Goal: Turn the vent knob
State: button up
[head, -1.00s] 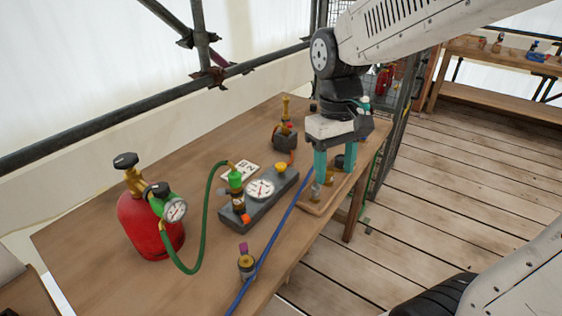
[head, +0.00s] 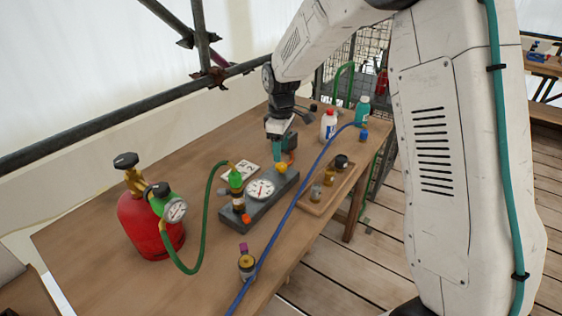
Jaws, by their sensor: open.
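No label shows which one is the vent knob. My gripper (head: 280,157) points down just behind and above the yellow knob, its teal fingers open. I cannot tell whether they touch anything. A small device with an orange part (head: 292,156) is mostly hidden behind my gripper.
A red cylinder (head: 140,225) with a green hose (head: 208,210) stands at the left. A blue hose (head: 290,212) runs past the block's right side. A wooden tray (head: 313,205) with small jars, and a white bottle (head: 328,125) and teal bottle (head: 362,108), stand to the right.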

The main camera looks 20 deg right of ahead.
aim_at(281, 165)
notch_tip(281, 165, down, 5)
jog(key=shift+f, duration=0.15)
jog(key=c, duration=1)
jog(key=shift+o, duration=0.2)
jog(key=shift+m, duration=0.3)
jog(key=m, duration=0.5)
jog(key=shift+m, duration=0.3)
jog(key=m, duration=0.6)
